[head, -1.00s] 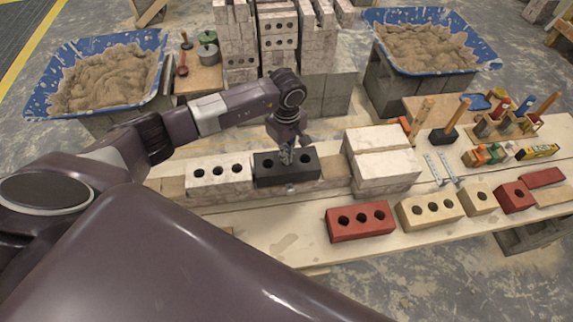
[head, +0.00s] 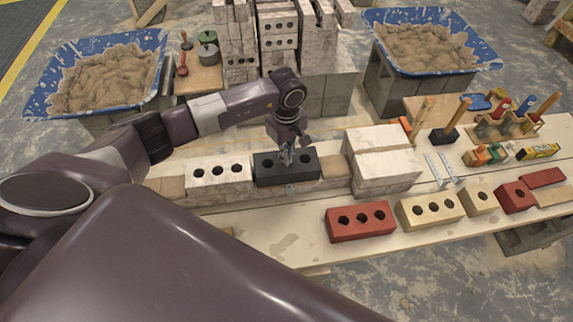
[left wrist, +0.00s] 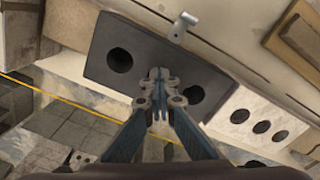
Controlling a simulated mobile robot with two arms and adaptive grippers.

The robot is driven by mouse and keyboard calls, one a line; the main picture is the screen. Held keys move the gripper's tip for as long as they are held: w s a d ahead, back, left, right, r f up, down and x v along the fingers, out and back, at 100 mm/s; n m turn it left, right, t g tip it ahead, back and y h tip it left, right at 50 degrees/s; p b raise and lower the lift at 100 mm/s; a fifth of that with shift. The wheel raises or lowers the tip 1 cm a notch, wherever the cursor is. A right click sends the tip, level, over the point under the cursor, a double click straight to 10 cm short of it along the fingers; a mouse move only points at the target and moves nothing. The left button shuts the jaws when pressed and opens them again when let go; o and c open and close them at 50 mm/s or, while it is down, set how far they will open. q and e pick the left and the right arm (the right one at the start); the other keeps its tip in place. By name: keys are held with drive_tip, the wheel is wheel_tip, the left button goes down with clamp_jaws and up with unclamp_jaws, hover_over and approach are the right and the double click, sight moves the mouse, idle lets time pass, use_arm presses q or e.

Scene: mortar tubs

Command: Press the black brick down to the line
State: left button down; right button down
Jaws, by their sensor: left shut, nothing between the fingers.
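The black brick (head: 272,176) lies on the low brick course at the middle of the bench, between a white brick (head: 220,178) on its left and a tan mortar patch on its right. My left gripper (head: 287,160) is shut and empty, pointing down at the middle of the black brick's top. In the left wrist view the closed fingertips (left wrist: 158,76) appear over the black brick (left wrist: 130,50), between its holes; whether they touch cannot be told. A yellow line (left wrist: 60,97) runs beside the brick in the wrist view. A small metal piece (left wrist: 183,25) sits at the brick's edge. My right gripper is not in view.
Stacked white blocks (head: 385,160) stand right of the course. Red (head: 360,222) and yellow (head: 430,210) bricks lie along the front. Blue mortar tubs (head: 160,45) stand behind, with a tall brick stack between them. The front-left board is clear.

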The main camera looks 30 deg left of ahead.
use_arm(q)
drive_tip(key=shift+s+d+f, duration=0.1)
drive_tip(key=shift+s+f, duration=0.2)
drive_tip(key=shift+w+r+p, duration=0.15)
drive_tip(key=shift+r+p, duration=0.6)
drive_tip(key=shift+r, duration=0.65)
drive_tip(key=shift+w+r+p, duration=0.15)
drive_tip(key=shift+r+p, duration=0.55)
drive_tip(key=shift+r, duration=0.65)
drive_tip(key=shift+f, duration=0.1)
